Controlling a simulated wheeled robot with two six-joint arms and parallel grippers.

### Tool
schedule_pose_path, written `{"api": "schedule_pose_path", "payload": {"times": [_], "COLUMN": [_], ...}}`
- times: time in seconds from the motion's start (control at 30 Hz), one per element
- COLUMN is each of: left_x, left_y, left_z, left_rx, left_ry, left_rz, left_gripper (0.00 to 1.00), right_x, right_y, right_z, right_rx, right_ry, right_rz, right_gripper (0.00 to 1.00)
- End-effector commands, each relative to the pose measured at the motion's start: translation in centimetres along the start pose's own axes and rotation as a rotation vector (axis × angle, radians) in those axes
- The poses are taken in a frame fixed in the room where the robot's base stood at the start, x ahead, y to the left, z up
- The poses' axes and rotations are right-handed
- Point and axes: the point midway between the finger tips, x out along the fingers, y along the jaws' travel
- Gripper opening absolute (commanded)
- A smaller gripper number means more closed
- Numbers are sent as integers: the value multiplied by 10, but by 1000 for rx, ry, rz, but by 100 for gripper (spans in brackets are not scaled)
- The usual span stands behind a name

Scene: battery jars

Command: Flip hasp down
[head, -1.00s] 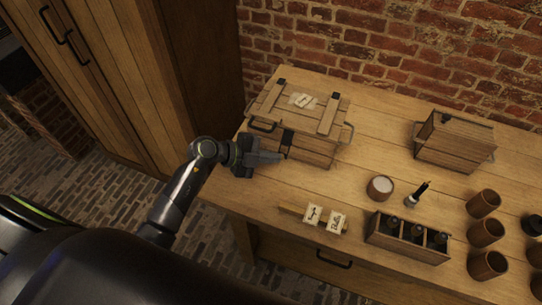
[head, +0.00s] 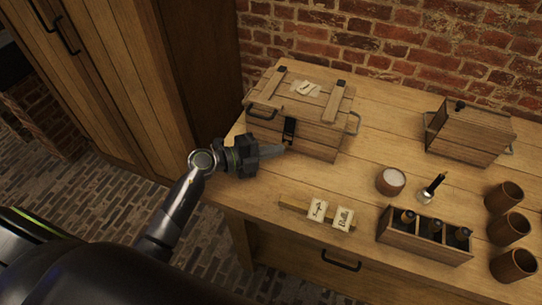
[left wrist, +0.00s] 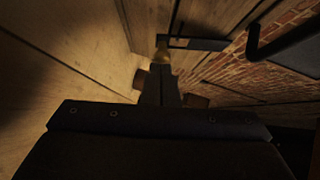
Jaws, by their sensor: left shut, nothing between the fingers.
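A wooden chest (head: 318,135) with its lid closed stands at the left end of the workbench. Its dark metal hasp (head: 290,128) is on the front face by the lid edge; in the left wrist view a dark metal piece (left wrist: 197,43), probably the hasp, lies just beyond the fingers. Whether it lies flat cannot be told. My left gripper (head: 282,149) is shut and empty, its fingertips just below the hasp in the head view. The shut fingers also show in the left wrist view (left wrist: 161,72); contact with the hasp is unclear. My right gripper is not in view.
A dark handle (head: 261,112) sticks out left of the hasp, close to my gripper. Labelled cards (head: 331,214), a bottle rack (head: 424,238), a jar (head: 390,181), a brush-like tool (head: 430,190), a smaller box (head: 468,135) and cups (head: 508,228) stand to the right.

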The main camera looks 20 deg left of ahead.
Motion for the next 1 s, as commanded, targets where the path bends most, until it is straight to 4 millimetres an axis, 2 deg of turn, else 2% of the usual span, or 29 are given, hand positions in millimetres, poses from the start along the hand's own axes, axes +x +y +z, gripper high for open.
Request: {"api": "schedule_pose_path", "payload": {"times": [0.03, 0.1, 0.4, 0.63, 1.0], "left_x": [3, 6, 13, 16, 16], "left_y": [10, 12, 14, 13, 11], "left_z": [4, 6, 13, 16, 16], "left_rx": [22, 52, 150, 185, 196], "left_ry": [-1, 0, 0, 0, 0], "left_rz": [-23, -53, -149, -185, -195], "left_gripper": [0, 0, 0, 0, 0], "right_x": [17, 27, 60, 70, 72], "right_y": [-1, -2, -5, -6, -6], "right_z": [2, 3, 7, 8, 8], "right_rx": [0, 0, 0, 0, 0], "right_ry": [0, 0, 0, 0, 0], "right_rz": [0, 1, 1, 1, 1], "right_gripper": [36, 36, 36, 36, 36]}}
